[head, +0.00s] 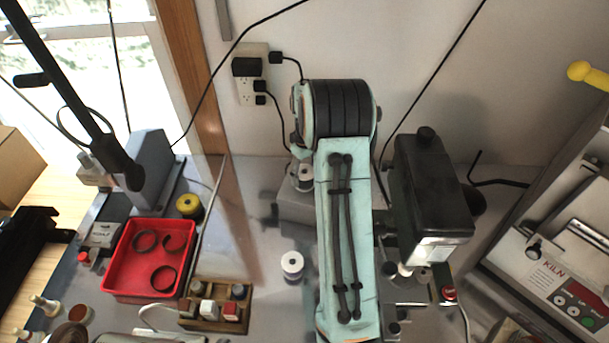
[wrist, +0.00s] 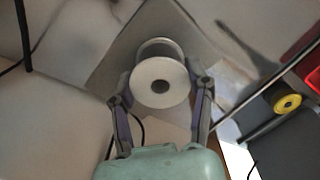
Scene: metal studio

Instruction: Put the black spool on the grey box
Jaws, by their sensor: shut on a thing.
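A spool with pale flanges (wrist: 146,88) is held between the two fingers of my gripper (wrist: 160,78) in the wrist view. Its winding is mostly hidden, so its black colour is hard to confirm. The grey box (wrist: 117,62) lies behind the spool in that view. In the head view the held spool (head: 304,179) shows beside my arm, over the grey box (head: 296,208). My arm hides part of the box and most of the gripper. I cannot tell whether the spool touches the box top.
Another white-flanged spool (head: 292,264) stands on the table in front of the box. A yellow spool (head: 189,205), a red tray (head: 118,282) and a wooden block holder (head: 205,322) are at left. A black-headed machine (head: 430,190) stands close on the right.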

